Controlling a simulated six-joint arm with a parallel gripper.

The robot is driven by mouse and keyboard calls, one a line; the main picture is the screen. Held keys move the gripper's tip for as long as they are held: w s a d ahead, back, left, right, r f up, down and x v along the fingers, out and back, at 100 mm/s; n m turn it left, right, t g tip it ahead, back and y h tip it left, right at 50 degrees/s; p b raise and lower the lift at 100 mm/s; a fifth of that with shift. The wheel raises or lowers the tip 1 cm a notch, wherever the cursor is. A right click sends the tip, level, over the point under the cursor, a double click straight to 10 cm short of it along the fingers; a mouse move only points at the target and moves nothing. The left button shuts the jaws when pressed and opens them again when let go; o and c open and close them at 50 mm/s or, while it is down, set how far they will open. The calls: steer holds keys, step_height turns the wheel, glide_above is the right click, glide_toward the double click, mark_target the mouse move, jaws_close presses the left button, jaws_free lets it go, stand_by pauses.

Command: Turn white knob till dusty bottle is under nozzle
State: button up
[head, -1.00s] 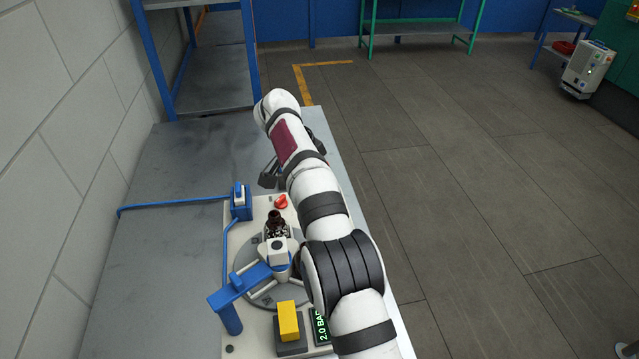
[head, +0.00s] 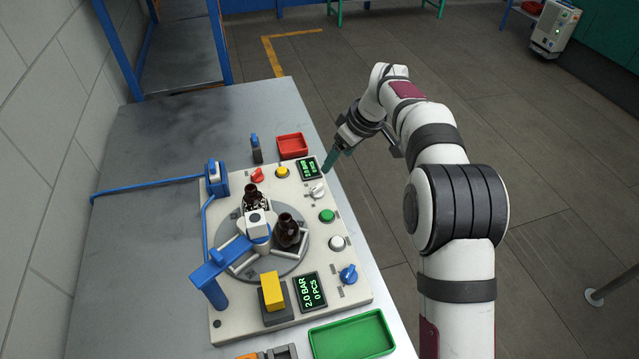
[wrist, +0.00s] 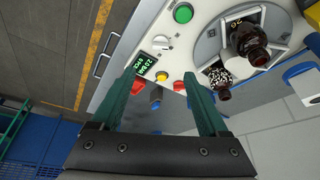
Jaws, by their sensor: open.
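The white knob (head: 318,189) sits on the panel's right side below a small display; the wrist view also shows it (wrist: 162,42). My gripper (head: 335,160) is open and empty, its teal fingers beyond the panel's right edge, apart from the knob. The wrist view shows both fingers spread (wrist: 162,78). A bottle with white specks (head: 252,197), perhaps the dusty one, stands at the back of the grey turntable (head: 285,268). A plain dark amber bottle (head: 288,234) stands at its right. A blue arm (head: 215,265) reaches over the turntable; the nozzle tip is not clear.
A green button (head: 327,216), a white button (head: 337,243) and a blue knob (head: 348,274) line the panel's right side. A red tray (head: 292,146) lies behind the panel, a green tray (head: 352,337) in front. The table's left side is mostly clear.

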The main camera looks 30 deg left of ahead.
mark_target(318, 188)
steer(key=x, duration=1.5)
steer(key=shift+s, duration=0.1)
jaws_close()
